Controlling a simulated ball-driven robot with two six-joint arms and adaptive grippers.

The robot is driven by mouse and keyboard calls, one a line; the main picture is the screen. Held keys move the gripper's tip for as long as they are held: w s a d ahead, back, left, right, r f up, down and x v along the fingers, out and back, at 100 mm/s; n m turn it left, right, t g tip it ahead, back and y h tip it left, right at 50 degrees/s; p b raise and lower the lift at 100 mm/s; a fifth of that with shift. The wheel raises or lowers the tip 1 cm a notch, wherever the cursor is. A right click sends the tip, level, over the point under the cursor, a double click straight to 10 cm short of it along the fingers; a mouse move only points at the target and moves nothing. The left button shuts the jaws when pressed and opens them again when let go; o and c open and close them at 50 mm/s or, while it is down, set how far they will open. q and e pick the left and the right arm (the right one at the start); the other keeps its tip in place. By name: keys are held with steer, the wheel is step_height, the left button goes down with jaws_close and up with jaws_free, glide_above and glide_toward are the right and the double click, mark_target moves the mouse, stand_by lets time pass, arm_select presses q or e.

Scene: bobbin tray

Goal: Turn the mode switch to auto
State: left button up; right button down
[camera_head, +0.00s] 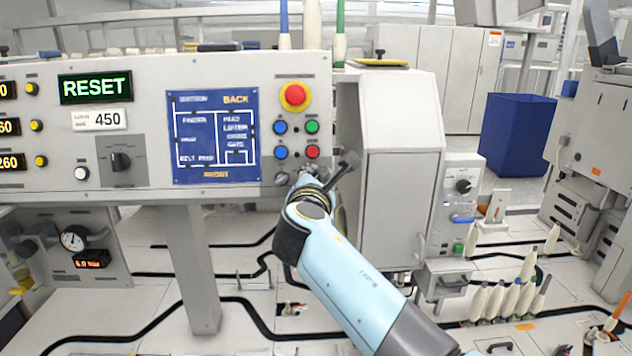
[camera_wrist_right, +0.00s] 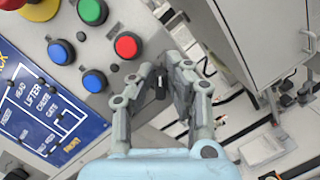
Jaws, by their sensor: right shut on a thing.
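The control panel (camera_head: 240,185) carries a row of buttons and a blue screen. My right gripper (camera_head: 312,174) is at the panel's lower right, just below the red button. In the right wrist view its fingers (camera_wrist_right: 160,84) are closed around a small dark knob (camera_wrist_right: 160,90), which I take as the mode switch. The fingers hide most of it, and its labels and pointer setting cannot be read. My left gripper is not in view.
A red emergency button (camera_head: 295,95) and several blue, green and red buttons (camera_head: 312,152) sit close above the gripper. A grey cabinet (camera_head: 400,150) stands close on the right.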

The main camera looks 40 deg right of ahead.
steer(key=shift+m+g, duration=0.3)
steer(key=shift+m, duration=0.4)
steer(key=c, duration=1.3)
jaws_free()
steer(key=shift+c, duration=0.2)
step_height(320, 180, up, 10)
steer(key=shift+f, duration=0.1)
